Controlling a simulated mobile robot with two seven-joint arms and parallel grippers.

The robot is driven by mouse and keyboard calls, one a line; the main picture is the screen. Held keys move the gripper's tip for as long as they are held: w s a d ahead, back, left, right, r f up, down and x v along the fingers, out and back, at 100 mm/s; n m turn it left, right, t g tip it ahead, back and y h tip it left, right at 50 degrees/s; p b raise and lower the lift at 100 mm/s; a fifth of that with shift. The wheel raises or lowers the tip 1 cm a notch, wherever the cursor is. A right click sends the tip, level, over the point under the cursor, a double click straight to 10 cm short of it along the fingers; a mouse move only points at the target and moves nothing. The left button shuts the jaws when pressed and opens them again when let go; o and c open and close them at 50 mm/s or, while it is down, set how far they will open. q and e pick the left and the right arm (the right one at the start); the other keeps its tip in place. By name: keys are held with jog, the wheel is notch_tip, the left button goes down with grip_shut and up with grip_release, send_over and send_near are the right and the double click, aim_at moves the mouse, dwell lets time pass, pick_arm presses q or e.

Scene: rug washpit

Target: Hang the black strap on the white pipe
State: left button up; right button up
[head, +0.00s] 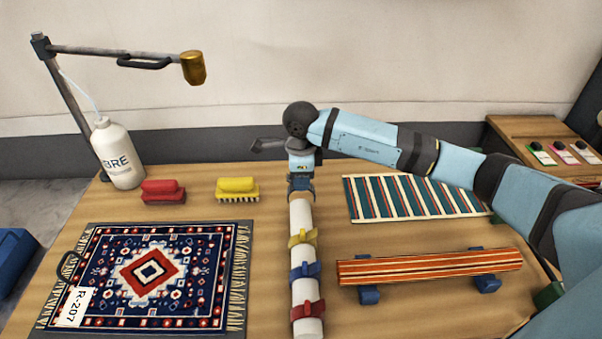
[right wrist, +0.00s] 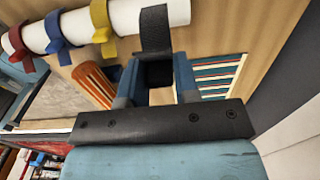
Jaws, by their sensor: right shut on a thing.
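The white pipe (head: 302,213) runs from front to back over the middle of the wooden table. It carries a yellow strap (head: 302,238), a blue strap (head: 306,271) and a red strap (head: 307,310). My right gripper (head: 300,184) is at the pipe's far end, pointing down. In the right wrist view it is shut on the black strap (right wrist: 154,28), which extends from between the fingers across the pipe (right wrist: 130,17) near its end. I cannot tell whether the strap passes around the pipe. My left gripper is not in view.
A patterned rug (head: 100,235) lies left of the pipe. A red brush (head: 163,191), yellow brush (head: 237,189) and white bottle (head: 118,155) stand behind it. To the right are a striped green mat (head: 412,197) and an orange striped roll (head: 430,266) on blue supports.

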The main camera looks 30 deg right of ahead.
aim_at(301, 211)
jog(key=shift+f+b, duration=0.55)
jog(key=shift+f, duration=1)
notch_tip(301, 211, down, 3)
jog(key=b, duration=0.3)
jog(key=shift+f, duration=0.2)
jog(key=shift+f+b, duration=1)
jog(key=shift+f, duration=0.4)
jog(key=o, duration=1)
jog(key=shift+c, duration=0.2)
